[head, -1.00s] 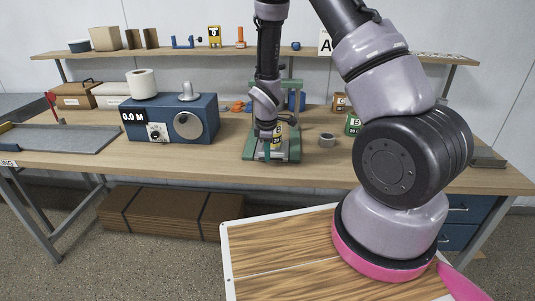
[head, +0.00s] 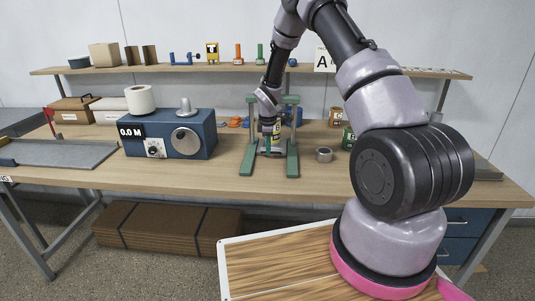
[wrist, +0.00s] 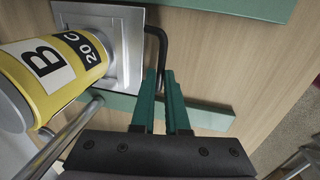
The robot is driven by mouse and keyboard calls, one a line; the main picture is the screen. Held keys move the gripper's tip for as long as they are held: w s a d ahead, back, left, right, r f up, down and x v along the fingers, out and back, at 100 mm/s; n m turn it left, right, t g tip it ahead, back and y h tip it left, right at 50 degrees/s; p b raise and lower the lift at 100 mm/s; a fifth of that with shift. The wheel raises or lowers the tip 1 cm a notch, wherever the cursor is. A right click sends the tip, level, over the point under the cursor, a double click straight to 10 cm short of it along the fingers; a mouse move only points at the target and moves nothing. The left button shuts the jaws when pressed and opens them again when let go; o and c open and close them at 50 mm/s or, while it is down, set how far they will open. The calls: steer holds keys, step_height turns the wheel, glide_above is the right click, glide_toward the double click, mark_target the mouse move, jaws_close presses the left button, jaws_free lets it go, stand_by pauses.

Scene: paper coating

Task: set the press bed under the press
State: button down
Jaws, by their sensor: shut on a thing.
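The press (head: 292,150) is a green frame with two long feet on the bench. The press bed (head: 272,152) is a flat silvery plate between those feet, and it fills the upper left of the wrist view (wrist: 129,72). A yellow can labelled B 20 (wrist: 72,62) stands on the plate. A black bent handle (wrist: 160,40) runs from the plate to my gripper (wrist: 166,78). The green fingers are shut on the handle. In the head view my gripper (head: 267,143) is in front of the press, partly hiding the can and bed.
The blue machine (head: 170,135) stands to the left, with a paper roll on top. A grey tape ring (head: 323,155) lies just right of the press. Cans (head: 348,138) stand farther right. A shelf (head: 220,67) with small items runs behind. The bench front is bare.

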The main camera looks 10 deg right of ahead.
steer(key=shift+w+d, duration=0.2)
steer(key=shift+w, duration=0.3)
steer(key=shift+r, duration=0.1)
steer(key=c, duration=0.9)
jaws_free()
steer(key=shift+w, duration=0.15)
steer(key=r, duration=0.3)
steer(key=s+r, duration=0.1)
steer(key=r, duration=0.3)
steer(key=s+r, duration=0.1)
steer(key=r, duration=0.2)
steer(key=shift+a+r, duration=0.25)
steer(key=shift+a, duration=0.05)
